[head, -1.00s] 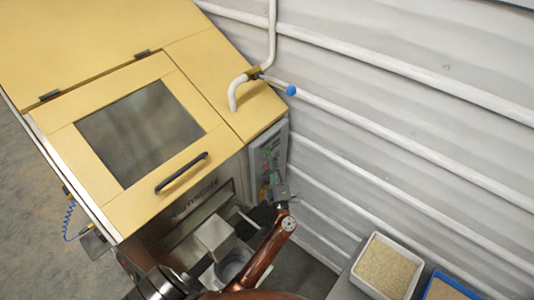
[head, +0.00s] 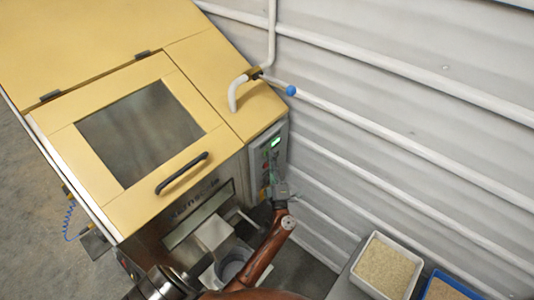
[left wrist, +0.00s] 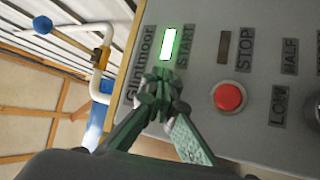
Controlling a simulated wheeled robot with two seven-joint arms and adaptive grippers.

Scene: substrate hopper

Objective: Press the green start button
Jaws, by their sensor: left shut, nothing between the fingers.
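The grey control panel (head: 256,150) is on the right side of the yellow-topped machine. In the left wrist view a lamp (left wrist: 168,44) beside the START label (left wrist: 186,46) glows white-green; the lit lamp also shows in the head view (head: 275,141). My left gripper (left wrist: 158,82) is shut and empty, its fingertips at the panel just below the lamp. It also shows in the head view (head: 273,169). The green start button is not seen apart from the fingertips, which cover that spot; I cannot tell whether they touch it. My right gripper is not in view.
The red stop button (left wrist: 229,97) is right of my fingertips, below an unlit STOP lamp (left wrist: 223,47). A white pipe with a blue ball handle (head: 291,90) is by the wall. Trays of grain (head: 386,268) stand at lower right.

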